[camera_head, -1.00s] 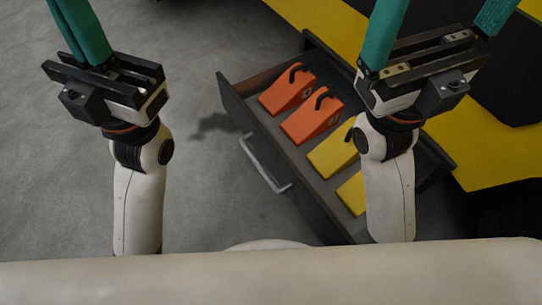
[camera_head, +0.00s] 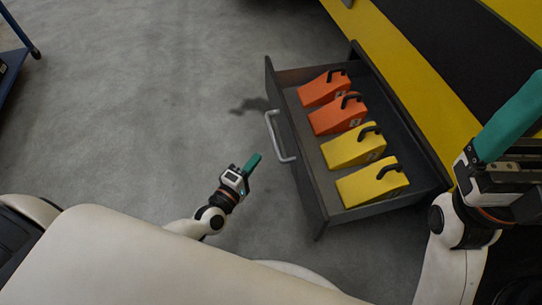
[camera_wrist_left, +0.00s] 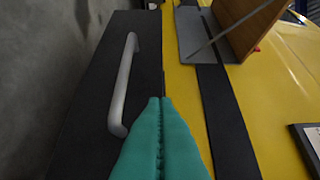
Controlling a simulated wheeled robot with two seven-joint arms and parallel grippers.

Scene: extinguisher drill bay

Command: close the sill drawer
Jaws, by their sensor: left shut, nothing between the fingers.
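The sill drawer (camera_head: 312,195) is pulled out from the yellow-and-black unit. It holds two orange wedges (camera_head: 337,116) and two yellow wedges (camera_head: 355,150) with black handles. Its dark front carries a silver bar handle (camera_head: 280,136), which also shows in the left wrist view (camera_wrist_left: 124,85). My left gripper (camera_head: 257,157) is shut and empty, outside the drawer, to the left of the front and below the handle in the head view. In the left wrist view its teal fingers (camera_wrist_left: 160,104) lie together, right of the handle. My right gripper's teal finger (camera_head: 510,118) is at the right edge; its other finger is not clearly visible.
The yellow unit (camera_head: 408,80) with its black band runs behind the drawer. In the left wrist view a wooden board (camera_wrist_left: 250,25) stands on a grey bracket (camera_wrist_left: 205,38). A blue-framed cart (camera_head: 18,42) is at the upper left. The grey floor left of the drawer is clear.

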